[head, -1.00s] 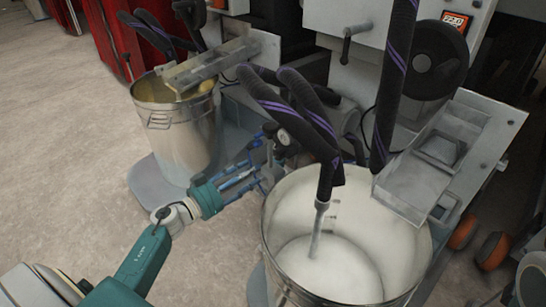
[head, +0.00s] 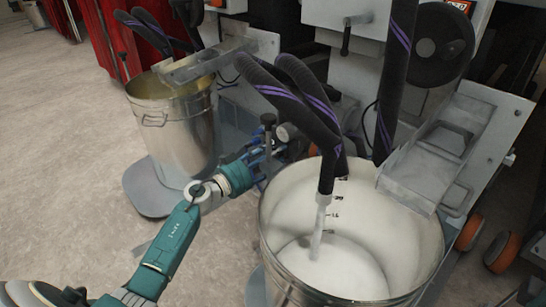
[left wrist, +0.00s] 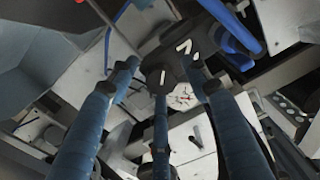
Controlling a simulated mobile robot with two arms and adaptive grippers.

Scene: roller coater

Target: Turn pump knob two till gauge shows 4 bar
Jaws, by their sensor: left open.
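My left gripper (head: 262,152) reaches between the two metal buckets toward small pump fittings in the head view. Its blue fingers are open. In the left wrist view, the left gripper (left wrist: 165,75) has its fingers spread around a black knob (left wrist: 178,64) with white marks. I cannot tell whether they touch it. A round white gauge (left wrist: 182,97) with red and dark markings shows behind the fingers; its reading is too small to make out. In the head view, a dark knob-like top (head: 268,119) stands just above the fingers. My right gripper is not in view.
A large bucket of white liquid (head: 345,270) stands close at the right of my left arm. Another metal bucket (head: 180,135) stands at the left. Black hoses (head: 300,95) hang over the near bucket. The floor at left is clear.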

